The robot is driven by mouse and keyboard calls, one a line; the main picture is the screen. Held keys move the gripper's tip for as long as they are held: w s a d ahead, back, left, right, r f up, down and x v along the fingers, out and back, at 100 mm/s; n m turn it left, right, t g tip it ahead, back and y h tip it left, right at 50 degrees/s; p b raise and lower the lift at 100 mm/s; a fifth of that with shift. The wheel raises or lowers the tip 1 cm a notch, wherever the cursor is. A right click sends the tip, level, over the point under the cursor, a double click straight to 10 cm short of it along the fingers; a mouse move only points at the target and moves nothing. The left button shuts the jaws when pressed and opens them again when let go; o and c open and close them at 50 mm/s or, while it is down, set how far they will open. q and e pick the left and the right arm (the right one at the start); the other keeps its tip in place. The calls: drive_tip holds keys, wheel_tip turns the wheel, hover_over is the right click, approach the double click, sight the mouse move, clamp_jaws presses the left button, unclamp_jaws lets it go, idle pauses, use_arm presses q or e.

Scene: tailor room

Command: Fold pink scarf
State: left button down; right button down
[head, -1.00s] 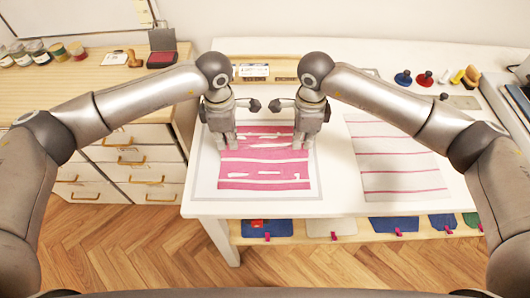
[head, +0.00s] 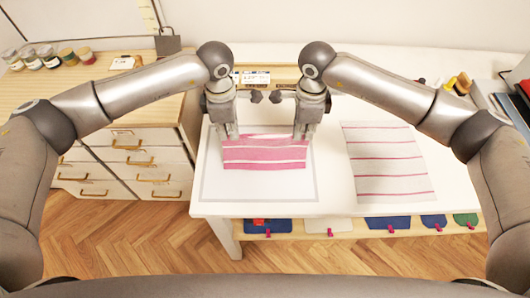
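The pink scarf (head: 264,153) with white stripes lies on the upper middle of a pale square mat (head: 258,188) on the white table. It shows as a short, wide strip, and the mat's near part is bare. My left gripper (head: 230,136) points down at the scarf's far left corner. My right gripper (head: 301,136) points down at its far right corner. Both sets of fingertips are at the cloth's far edge. They are too small to tell whether they pinch it. The arms hide part of the table behind.
A white scarf with pink stripes (head: 388,170) lies flat to the right. A wooden box (head: 282,74) stands behind my grippers. A drawer cabinet (head: 130,160) with jars (head: 47,57) is at left. Folded cloths (head: 388,223) lie on the shelf below.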

wheel_tip(320, 180, up, 6)
drive_tip(key=p, duration=0.5)
drive_tip(key=shift+r+p, duration=0.25)
drive_tip(key=shift+p, duration=0.05)
drive_tip(key=shift+a+f, duration=0.1)
